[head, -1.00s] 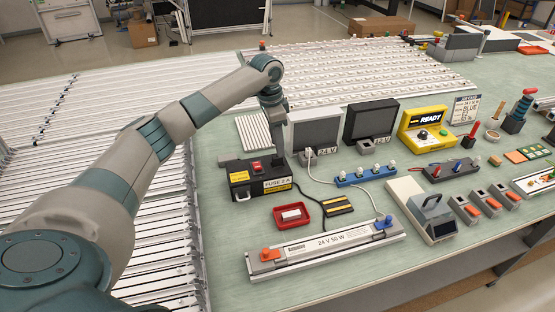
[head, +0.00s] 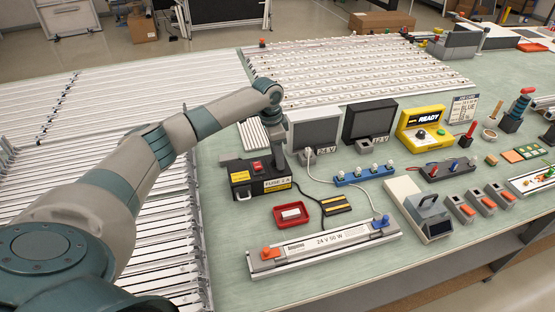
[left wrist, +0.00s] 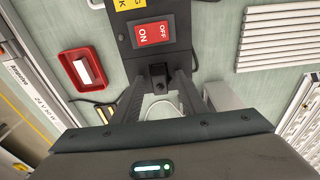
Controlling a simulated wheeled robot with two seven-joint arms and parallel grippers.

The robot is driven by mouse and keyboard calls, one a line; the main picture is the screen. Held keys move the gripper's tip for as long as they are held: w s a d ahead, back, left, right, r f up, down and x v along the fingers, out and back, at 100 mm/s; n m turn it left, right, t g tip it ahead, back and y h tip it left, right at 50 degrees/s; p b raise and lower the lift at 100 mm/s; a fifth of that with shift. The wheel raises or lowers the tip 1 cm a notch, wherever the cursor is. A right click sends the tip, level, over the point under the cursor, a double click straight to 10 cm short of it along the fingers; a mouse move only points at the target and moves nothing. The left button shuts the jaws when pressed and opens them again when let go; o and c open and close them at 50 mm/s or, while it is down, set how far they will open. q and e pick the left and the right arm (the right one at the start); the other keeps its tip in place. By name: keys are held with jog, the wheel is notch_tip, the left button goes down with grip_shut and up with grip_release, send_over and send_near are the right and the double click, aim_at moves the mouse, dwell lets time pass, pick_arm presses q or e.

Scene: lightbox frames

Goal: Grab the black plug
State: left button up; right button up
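The fuse box (head: 262,177), black with a red switch and yellow and white labels, stands on the green table. In the left wrist view its red ON/OFF switch (left wrist: 153,34) is near the top. A small black plug (left wrist: 158,74) sits at the near end of the box in that view. My left gripper (left wrist: 160,78) is open, with its two dark fingers on either side of the plug. Contact between fingers and plug cannot be told. In the head view my left gripper (head: 279,158) points down behind the fuse box, its tips mostly hidden. My right gripper is not in view.
Two monitors (head: 314,130) and a yellow READY unit (head: 421,124) stand to the right. A red tray (head: 298,214), a light bar (head: 325,243) and a blue connector strip (head: 364,176) lie nearby. A white cable (head: 340,186) runs between them.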

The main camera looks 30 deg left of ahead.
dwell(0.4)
pick_arm(q)
grip_shut()
jog(key=shift+w+r+b, duration=0.1)
jog(key=shift+r+b, duration=0.35)
jog(key=shift+r, duration=0.05)
jog(key=r+b, duration=0.1)
jog(key=d+r+b, duration=0.1)
jog(key=r, duration=0.1)
jog(key=shift+w+r, duration=0.15)
jog(key=shift+w, duration=0.05)
jog(key=w+d+r+b, duration=0.3)
jog(key=w+d+r, duration=0.3)
jog(key=d, duration=0.2)
jog(key=shift+d+r+b, duration=0.35)
jog(key=shift+d, duration=0.05)
